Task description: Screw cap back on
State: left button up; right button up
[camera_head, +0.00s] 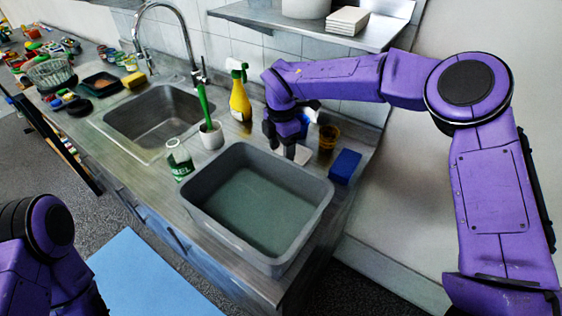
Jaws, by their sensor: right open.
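A white bottle with a green label (179,160) stands on the counter left of the grey tub and looks open at its neck. I cannot make out a separate cap for certain. My right gripper (281,145) is open and points down behind the tub's back rim, well to the right of the bottle. A flat white item (298,155) lies just under it, partly hidden by the fingers; I cannot tell whether they touch it. An amber jar (328,139) stands right of the gripper. My left arm shows at the lower left, its gripper out of view.
The grey tub (326,191) holds greenish water. A blue sponge (345,166), a yellow spray bottle (240,100) and a white cup with a green brush (211,136) stand around it. The sink (160,115) is left. A shelf (312,24) hangs above.

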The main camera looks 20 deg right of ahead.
notch_tip(320, 180, down, 4)
jog(key=shift+w+d+r+p, duration=0.1)
jog(key=shift+w+d+p, duration=0.05)
jog(key=shift+p, duration=0.45)
pick_arm(q)
jog(key=shift+r, duration=0.9)
pick_arm(e)
grip_shut()
pick_arm(q)
jog(key=shift+f, duration=0.1)
